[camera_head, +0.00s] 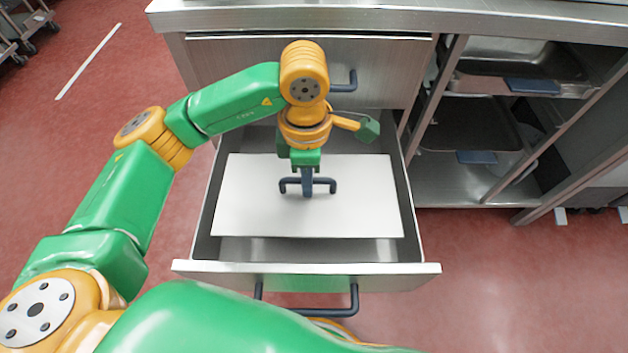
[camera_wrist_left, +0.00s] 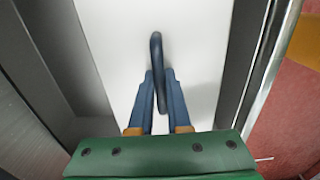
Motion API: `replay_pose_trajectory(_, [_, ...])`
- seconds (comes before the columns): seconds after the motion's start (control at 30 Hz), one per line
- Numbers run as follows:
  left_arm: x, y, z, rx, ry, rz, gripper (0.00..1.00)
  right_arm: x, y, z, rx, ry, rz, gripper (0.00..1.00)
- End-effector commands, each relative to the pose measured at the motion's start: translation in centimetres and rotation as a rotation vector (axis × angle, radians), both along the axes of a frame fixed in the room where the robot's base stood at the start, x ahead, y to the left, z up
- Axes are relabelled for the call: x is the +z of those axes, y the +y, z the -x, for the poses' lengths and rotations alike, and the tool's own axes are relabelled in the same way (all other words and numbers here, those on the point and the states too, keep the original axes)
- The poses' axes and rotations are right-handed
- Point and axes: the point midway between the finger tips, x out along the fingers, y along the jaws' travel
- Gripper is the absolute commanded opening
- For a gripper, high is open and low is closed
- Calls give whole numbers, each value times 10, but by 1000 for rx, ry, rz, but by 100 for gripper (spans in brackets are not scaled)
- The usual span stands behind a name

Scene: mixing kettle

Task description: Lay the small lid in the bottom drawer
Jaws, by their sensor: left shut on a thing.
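The small lid (camera_head: 350,205) is a flat white rectangular plate with a dark blue bar handle (camera_head: 322,186) on top. It is inside the open bottom drawer (camera_head: 300,268), within the drawer walls; I cannot tell whether it touches the drawer floor. My left gripper (camera_head: 307,190) points straight down and is shut on the lid's handle. In the left wrist view the fingers (camera_wrist_left: 158,95) close on both sides of the handle, with the white lid (camera_wrist_left: 110,35) beneath. My right gripper is not in view.
A closed drawer (camera_head: 225,65) sits above the open one, under the steel counter (camera_head: 400,15). Shelves with metal trays (camera_head: 470,125) stand to the right. The drawer's front handle (camera_head: 354,300) faces me.

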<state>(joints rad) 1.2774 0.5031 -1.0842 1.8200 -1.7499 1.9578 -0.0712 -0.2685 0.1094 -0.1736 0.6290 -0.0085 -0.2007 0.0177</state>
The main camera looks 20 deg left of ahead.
Motion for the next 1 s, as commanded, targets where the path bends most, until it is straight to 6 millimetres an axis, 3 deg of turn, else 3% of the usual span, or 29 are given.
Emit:
replay_pose_trajectory(0.23, [-56, 0, 1, 0, 3, 1, 0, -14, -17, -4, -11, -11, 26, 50])
replay_pose_trajectory(0.53, [-105, 0, 1, 1, 2, 1, 0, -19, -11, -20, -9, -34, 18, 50])
replay_pose_trajectory(0.87, [-112, 0, 1, -1, -1, 1, 0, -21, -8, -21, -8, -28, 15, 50])
replay_pose_trajectory(0.9, [-111, 0, 1, -1, -1, 0, 21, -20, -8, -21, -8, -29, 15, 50])
replay_pose_trajectory(1.0, [-111, 0, 1, -1, -1, 0, 45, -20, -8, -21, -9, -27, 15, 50])
